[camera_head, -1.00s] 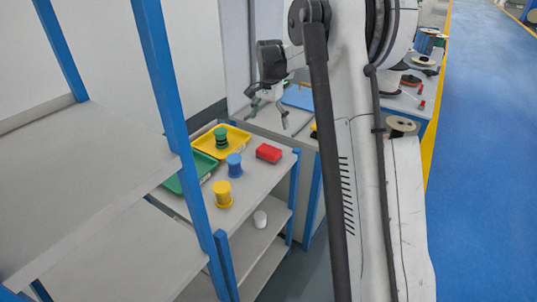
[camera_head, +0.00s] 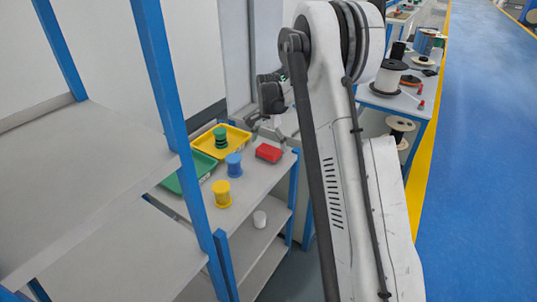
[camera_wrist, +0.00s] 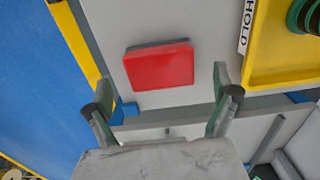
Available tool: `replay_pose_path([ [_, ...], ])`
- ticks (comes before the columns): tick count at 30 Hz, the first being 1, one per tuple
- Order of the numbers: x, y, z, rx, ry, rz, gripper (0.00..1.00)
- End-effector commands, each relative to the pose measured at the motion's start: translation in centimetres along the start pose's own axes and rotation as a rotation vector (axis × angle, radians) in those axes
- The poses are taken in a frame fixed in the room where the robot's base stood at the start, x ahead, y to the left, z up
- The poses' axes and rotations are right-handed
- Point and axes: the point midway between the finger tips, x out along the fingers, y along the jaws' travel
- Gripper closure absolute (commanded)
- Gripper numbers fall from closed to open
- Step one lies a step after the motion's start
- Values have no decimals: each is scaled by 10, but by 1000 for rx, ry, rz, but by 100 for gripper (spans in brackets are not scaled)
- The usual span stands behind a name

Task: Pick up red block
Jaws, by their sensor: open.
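The red block (camera_head: 268,152) lies flat on the grey shelf top (camera_head: 262,178), near its right edge. In the wrist view the red block (camera_wrist: 159,67) shows beyond my fingertips, roughly centred between them. My gripper (camera_wrist: 165,92) is open and empty, its two fingers spread wider than the block. In the head view my gripper (camera_head: 268,128) is just behind and above the block; its fingertips are hard to make out there. I cannot tell the exact height of the fingers over the shelf.
A yellow tray (camera_head: 240,134) with a green spool (camera_head: 221,138) stands left of the block. A blue spool (camera_head: 234,165), a yellow spool (camera_head: 222,194) and a green tray (camera_head: 176,186) are also on the shelf. A blue post (camera_head: 165,85) stands in front.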

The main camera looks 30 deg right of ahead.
Motion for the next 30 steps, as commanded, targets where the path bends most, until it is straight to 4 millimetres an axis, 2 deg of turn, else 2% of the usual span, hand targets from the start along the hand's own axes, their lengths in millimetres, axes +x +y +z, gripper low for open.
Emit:
replay_pose_path([
  [3,19,-1,0,0,0,0,6],
  [6,28,0,0,0,0,0,6],
  [13,31,0,0,0,0,0,6],
  [24,30,0,1,0,0,0,54],
  [26,30,0,1,0,0,0,60],
  [30,30,0,1,0,0,0,60],
])
